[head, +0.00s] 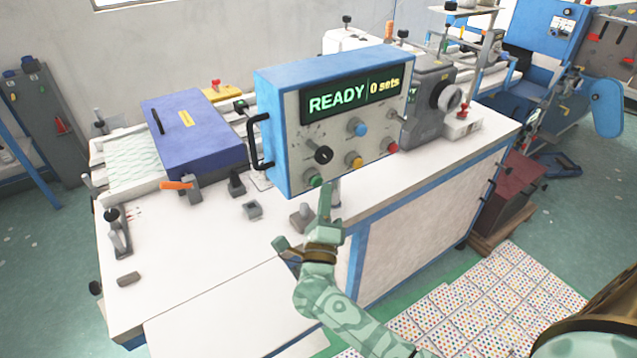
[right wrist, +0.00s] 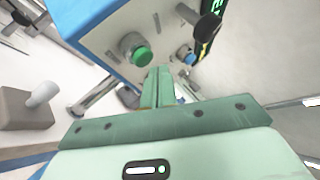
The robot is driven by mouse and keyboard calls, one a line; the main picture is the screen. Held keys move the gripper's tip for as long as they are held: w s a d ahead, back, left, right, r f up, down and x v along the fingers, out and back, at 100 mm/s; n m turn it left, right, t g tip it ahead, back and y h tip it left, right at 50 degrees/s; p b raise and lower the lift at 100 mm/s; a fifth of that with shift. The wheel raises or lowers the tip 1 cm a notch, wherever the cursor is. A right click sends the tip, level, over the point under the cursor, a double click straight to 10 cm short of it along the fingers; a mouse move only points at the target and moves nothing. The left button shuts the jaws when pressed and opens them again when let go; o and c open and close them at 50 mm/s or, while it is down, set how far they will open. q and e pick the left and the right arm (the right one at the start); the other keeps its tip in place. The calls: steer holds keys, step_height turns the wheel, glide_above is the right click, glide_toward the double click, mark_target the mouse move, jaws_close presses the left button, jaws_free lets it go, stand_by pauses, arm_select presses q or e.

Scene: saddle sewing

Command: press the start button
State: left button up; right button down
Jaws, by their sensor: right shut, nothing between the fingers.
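The blue-framed control box (head: 333,65) stands on the white machine table, its display reading "READY" and "0 sets". A green button (head: 315,180), which I take for the start button, is at the lower left of its grey front panel. It also shows in the right wrist view (right wrist: 141,54), just beyond and left of the fingertips. My right gripper (head: 326,188) is shut and empty, with its fingers pointing up, just below and right of the green button. In the right wrist view its fingertips (right wrist: 158,72) look close to the button; I cannot tell whether they touch. My left gripper is not in view.
The panel also has a black knob (head: 323,155), a yellow button (head: 354,160), a blue button (head: 360,129) and a red button (head: 393,147). A black handle (head: 258,142) sticks out at the box's left side. The table's front left (head: 210,275) is mostly clear.

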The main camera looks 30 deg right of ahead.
steer(key=shift+w, duration=0.35)
